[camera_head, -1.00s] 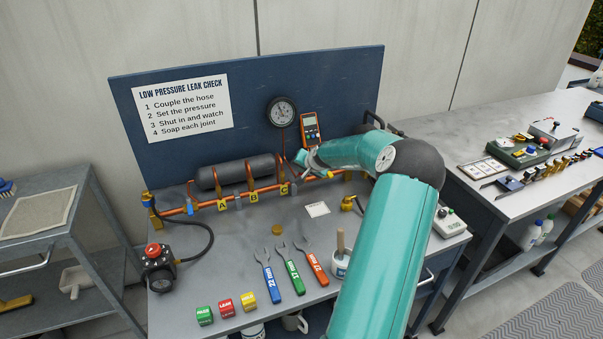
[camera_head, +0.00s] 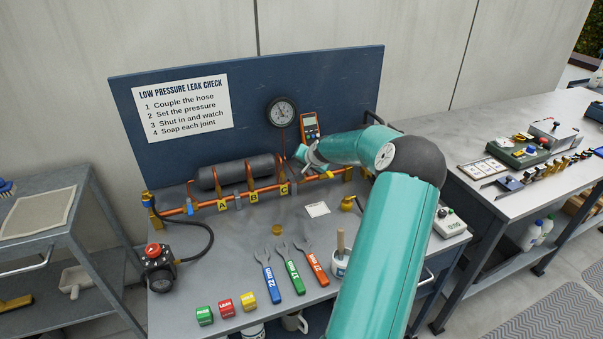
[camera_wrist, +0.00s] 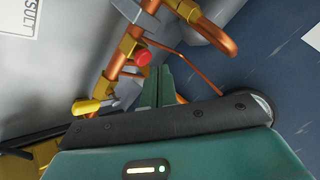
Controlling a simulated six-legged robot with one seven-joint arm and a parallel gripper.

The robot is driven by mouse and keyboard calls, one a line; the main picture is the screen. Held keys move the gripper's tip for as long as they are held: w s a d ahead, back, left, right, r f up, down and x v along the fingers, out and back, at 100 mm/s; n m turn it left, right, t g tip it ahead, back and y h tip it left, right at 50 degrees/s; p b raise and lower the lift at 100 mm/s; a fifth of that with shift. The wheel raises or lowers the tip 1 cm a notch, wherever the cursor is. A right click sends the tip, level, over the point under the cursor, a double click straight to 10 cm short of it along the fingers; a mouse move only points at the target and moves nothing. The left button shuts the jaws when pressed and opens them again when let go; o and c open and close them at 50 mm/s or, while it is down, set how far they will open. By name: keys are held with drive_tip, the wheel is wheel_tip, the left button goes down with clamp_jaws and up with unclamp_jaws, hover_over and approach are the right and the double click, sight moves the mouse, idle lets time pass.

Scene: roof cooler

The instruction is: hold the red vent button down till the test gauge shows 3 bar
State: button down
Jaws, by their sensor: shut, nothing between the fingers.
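The red vent button (camera_wrist: 143,57) sits on a brass fitting of the copper pipe in the wrist view. My gripper (camera_wrist: 161,70) is shut and empty, with its green fingertips close beside the button. I cannot tell whether they touch it. In the head view my gripper (camera_head: 312,166) is at the right end of the copper manifold (camera_head: 262,191), and I cannot make out the button there. The round test gauge (camera_head: 282,112) hangs on the blue back board above the manifold. Its needle is too small to read.
A yellow lever (camera_wrist: 92,106) is near the fingers on the same pipework. An orange meter (camera_head: 310,126) is on the board just above my gripper. The bench between spanners and manifold is mostly clear.

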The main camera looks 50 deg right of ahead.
drive_tip(key=shift+r, duration=2.5)
idle(1.8)
wheel_tip(320, 180, up, 4)
drive_tip(key=shift+f, duration=0.1)
idle(0.4)
drive_tip(key=shift+f, duration=4.4)
